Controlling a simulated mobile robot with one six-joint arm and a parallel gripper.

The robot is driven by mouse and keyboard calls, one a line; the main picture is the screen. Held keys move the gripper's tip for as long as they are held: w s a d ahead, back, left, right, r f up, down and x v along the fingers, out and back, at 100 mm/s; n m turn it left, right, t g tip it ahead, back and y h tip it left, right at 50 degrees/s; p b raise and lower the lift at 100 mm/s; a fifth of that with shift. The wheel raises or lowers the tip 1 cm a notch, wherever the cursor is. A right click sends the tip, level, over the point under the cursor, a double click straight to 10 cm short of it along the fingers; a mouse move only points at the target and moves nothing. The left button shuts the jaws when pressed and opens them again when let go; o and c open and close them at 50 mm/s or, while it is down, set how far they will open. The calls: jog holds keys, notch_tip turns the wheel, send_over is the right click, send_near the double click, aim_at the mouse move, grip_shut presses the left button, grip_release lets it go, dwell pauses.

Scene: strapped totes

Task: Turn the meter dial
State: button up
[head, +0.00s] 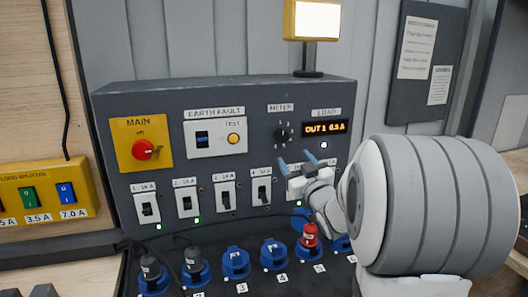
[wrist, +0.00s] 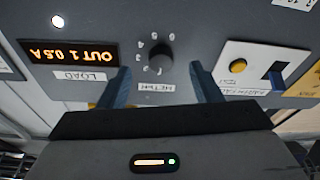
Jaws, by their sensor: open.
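The meter dial (head: 283,133) is a small black round knob on the grey panel, under the METER label and left of the load display (head: 325,128), which reads "OUT 1 0.5 A". In the wrist view, which is upside down, the dial (wrist: 160,58) has numbers around it. My gripper (head: 296,160) is open, with its blue fingers just below the dial in the head view. In the wrist view the fingers of my gripper (wrist: 165,82) stand apart on either side of the dial, with nothing between them. They appear clear of the knob; the exact gap cannot be told.
A red main switch (head: 144,149) and an earth fault unit (head: 216,138) with a yellow test button are left of the dial. Several breakers (head: 225,195) line the panel below. Blue sockets (head: 236,262) with plugs stand in front. A lamp (head: 312,20) rises above the panel.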

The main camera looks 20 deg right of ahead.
aim_at(283, 140)
jog(key=w+r, duration=0.1)
jog(key=w, duration=0.1)
jog(key=w+r+n+t+y+p, duration=0.1)
jog(key=w, duration=0.1)
jog(key=w+r+y+p, duration=0.1)
jog(key=w, duration=0.2)
jog(key=shift+a+t, duration=0.15)
jog(key=shift+t, duration=0.15)
jog(key=c, duration=0.9)
jog(key=shift+a, duration=0.1)
jog(key=shift+c, duration=0.4)
